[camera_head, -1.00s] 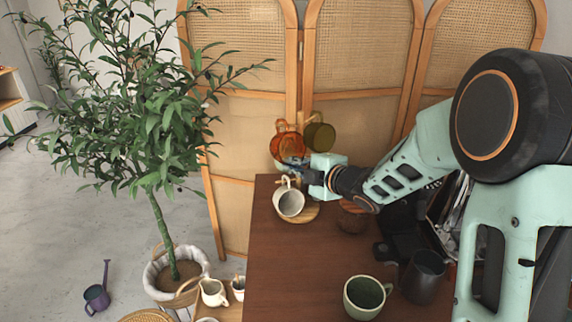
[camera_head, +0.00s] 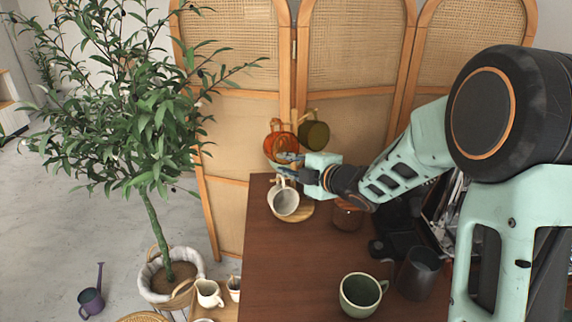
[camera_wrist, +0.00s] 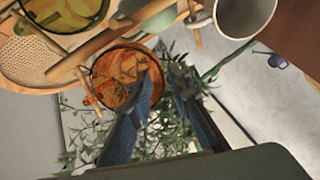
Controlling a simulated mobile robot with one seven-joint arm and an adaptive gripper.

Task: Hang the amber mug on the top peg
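The amber mug (camera_head: 281,140) is see-through orange glass. It is up at the top of the wooden mug stand, beside an olive glass mug (camera_head: 315,134). In the wrist view the amber mug (camera_wrist: 115,78) lies close to a wooden peg (camera_wrist: 88,92); whether its handle is around the peg is unclear. My gripper (camera_head: 286,163) is just below the amber mug. The left fingertip overlaps the amber mug's edge; contact cannot be told.
A white mug (camera_head: 284,200) is low on the stand, above the round wooden base (camera_head: 303,213). A green mug (camera_head: 361,294) and a dark pitcher (camera_head: 419,272) stand on the brown cart top (camera_head: 290,270). A folding screen (camera_head: 250,130) is behind; a leafy tree (camera_head: 140,130) is left.

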